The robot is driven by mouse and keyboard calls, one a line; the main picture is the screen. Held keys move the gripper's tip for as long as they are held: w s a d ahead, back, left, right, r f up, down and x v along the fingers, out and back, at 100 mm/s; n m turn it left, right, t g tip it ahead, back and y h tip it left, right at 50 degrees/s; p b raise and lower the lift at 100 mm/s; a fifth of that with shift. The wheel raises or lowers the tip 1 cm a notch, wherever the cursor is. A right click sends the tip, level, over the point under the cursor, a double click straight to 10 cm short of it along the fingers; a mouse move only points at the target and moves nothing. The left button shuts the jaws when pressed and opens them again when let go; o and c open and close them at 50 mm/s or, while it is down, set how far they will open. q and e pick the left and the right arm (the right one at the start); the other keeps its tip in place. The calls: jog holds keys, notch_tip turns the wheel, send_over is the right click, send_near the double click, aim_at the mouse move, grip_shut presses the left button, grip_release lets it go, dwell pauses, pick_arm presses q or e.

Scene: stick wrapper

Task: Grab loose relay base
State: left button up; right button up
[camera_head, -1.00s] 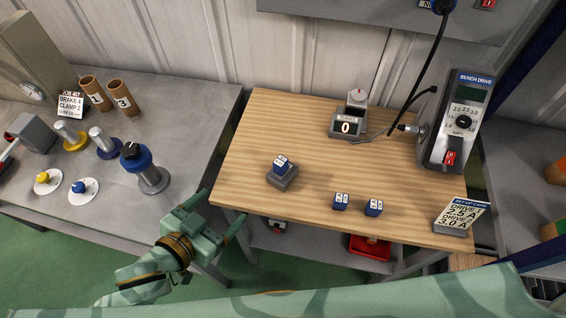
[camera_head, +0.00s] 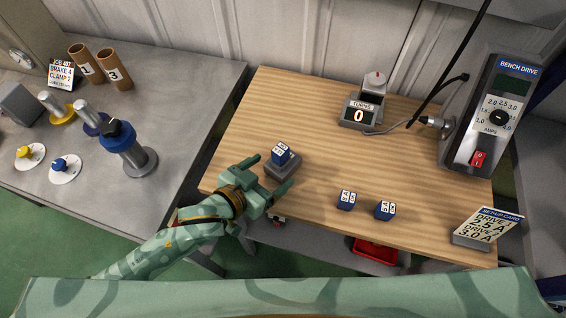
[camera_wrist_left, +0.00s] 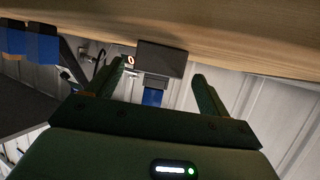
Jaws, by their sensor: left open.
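The relay base (camera_head: 284,172) is a small grey block near the front left of the wooden bench. A blue relay (camera_head: 281,153) with a white label sits on top of it. My left gripper (camera_head: 268,174) is open at the bench's front left edge, its fingers pointing toward the base, one on each side. In the left wrist view the picture is upside down: the grey base (camera_wrist_left: 160,58) and blue relay (camera_wrist_left: 152,97) show ahead, between the open fingers (camera_wrist_left: 153,82). Whether the fingers touch the base cannot be told. My right gripper is not in view.
Two blue relays (camera_head: 346,200) (camera_head: 385,210) stand right of the base. A turns counter (camera_head: 359,114) reads 0 behind. The bench drive (camera_head: 494,118) and set-up card (camera_head: 487,227) are at right. A grey table (camera_head: 90,190) with spools is at left.

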aim_at(275, 170)
pick_arm(q)
jog(key=b+x, duration=0.1)
jog(key=x, duration=0.3)
jog(key=shift+d+f+b, duration=0.15)
jog(key=shift+b, duration=0.15)
jog(key=shift+w+d, duration=0.3)
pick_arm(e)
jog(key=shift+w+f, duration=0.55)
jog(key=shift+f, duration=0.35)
pick_arm(q)
jog(key=shift+c, duration=0.3)
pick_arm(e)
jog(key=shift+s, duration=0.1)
pick_arm(q)
jog(key=c, duration=1.2)
jog(key=shift+o, duration=0.3)
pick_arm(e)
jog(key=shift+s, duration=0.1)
